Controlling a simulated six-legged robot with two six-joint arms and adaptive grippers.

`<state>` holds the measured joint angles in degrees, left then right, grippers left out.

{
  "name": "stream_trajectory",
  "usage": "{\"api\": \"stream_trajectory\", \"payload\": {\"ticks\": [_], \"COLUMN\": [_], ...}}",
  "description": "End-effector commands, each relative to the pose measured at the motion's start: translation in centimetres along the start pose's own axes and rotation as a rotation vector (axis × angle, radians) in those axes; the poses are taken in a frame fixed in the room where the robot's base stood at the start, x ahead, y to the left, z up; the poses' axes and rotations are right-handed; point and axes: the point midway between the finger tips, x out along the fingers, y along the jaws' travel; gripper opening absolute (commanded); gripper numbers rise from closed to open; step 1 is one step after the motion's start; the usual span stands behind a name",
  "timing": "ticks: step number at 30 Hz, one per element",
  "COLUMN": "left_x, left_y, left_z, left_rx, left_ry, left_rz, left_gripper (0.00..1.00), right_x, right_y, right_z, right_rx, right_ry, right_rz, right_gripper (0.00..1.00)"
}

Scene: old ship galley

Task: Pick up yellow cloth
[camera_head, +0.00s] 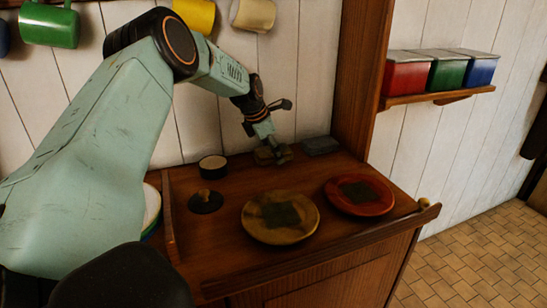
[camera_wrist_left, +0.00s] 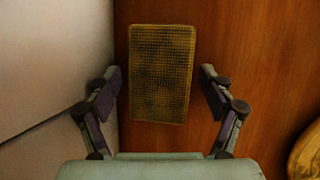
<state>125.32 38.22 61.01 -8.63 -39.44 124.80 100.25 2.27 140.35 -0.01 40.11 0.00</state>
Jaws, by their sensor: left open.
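The yellow cloth (camera_wrist_left: 160,75) is a flat, yellow-brown rectangle with a dark grid weave. It lies on the wooden counter close to the white wall, and the wrist view shows it lengthwise between my left fingers. My left gripper (camera_wrist_left: 160,82) is open, with one finger on each side of the cloth and a visible gap to both. In the head view my left gripper (camera_head: 270,152) is low over the back of the counter, and it largely hides the cloth there. My right gripper is not in view.
On the counter (camera_head: 300,262) are a yellow plate (camera_head: 256,229) and a red plate (camera_head: 377,202), each with a dark square, a grey cloth-like piece (camera_head: 320,145), a small pot (camera_head: 213,167) and a knobbed lid (camera_head: 206,205). A wooden post (camera_head: 358,70) rises behind.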

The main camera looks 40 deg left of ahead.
Motion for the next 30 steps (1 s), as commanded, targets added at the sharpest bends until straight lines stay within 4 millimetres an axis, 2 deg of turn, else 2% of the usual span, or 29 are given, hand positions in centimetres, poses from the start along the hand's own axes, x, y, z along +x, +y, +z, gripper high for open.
{"api": "stream_trajectory", "payload": {"ticks": [4, 20, 30], "left_x": [-0.14, -0.08, -0.48], "left_y": [0.09, 0.15, 0.07], "left_z": [0.01, -0.01, 0.17], "left_rx": [0.000, 0.004, 0.004], "left_ry": [-0.001, -0.001, -0.001], "left_rz": [0.001, -0.002, -0.001], "left_gripper": [0.81, 0.36, 0.36], "right_x": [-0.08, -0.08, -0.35], "right_y": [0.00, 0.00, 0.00], "right_z": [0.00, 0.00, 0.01], "right_rx": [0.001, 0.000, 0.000], "right_ry": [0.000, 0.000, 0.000], "right_rz": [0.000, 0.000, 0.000], "right_gripper": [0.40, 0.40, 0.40]}}
